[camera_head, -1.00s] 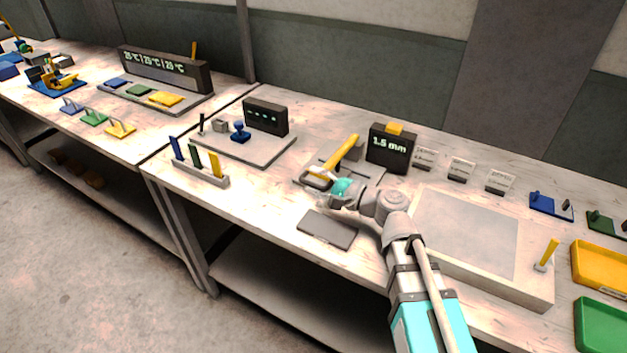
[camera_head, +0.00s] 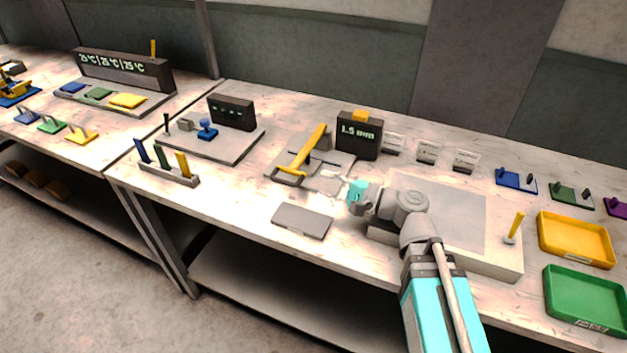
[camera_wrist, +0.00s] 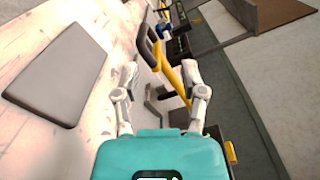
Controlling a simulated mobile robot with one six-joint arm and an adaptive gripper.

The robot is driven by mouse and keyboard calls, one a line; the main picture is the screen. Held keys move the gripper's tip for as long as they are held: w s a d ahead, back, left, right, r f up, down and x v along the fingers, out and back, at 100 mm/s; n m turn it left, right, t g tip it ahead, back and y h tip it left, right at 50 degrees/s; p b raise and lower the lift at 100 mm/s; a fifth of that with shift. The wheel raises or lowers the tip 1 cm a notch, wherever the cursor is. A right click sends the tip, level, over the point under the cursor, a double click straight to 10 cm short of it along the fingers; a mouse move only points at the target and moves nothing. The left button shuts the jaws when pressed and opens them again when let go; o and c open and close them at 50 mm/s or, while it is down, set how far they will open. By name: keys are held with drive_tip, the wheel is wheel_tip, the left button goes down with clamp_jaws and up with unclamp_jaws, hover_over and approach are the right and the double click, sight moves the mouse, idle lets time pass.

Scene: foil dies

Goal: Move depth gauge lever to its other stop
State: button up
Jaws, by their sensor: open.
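The depth gauge is a grey base plate (camera_head: 325,182) with a dark display block (camera_head: 359,137) reading 1.5 mm at its back right. A long yellow lever (camera_head: 309,149) with a crosspiece at its near end slants over the plate, its far end raised to the back right. A small yellow block sits on top of the display. My gripper (camera_head: 337,175) is open and empty at the plate's right front, right of the lever and apart from it. In the wrist view the yellow lever (camera_wrist: 172,77) shows beyond and between the open fingers (camera_wrist: 165,88).
A flat dark grey plate (camera_head: 302,221) lies in front of the gauge. A large grey slab (camera_head: 498,258) with a small yellow peg (camera_head: 515,227) is at the right. Yellow (camera_head: 575,261) and green trays lie further right. A device with a blue knob (camera_head: 207,130) stands left.

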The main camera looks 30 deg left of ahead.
drive_tip(key=shift+w+d, duration=0.1)
drive_tip(key=shift+d, duration=0.65)
drive_tip(key=shift+r, duration=0.1)
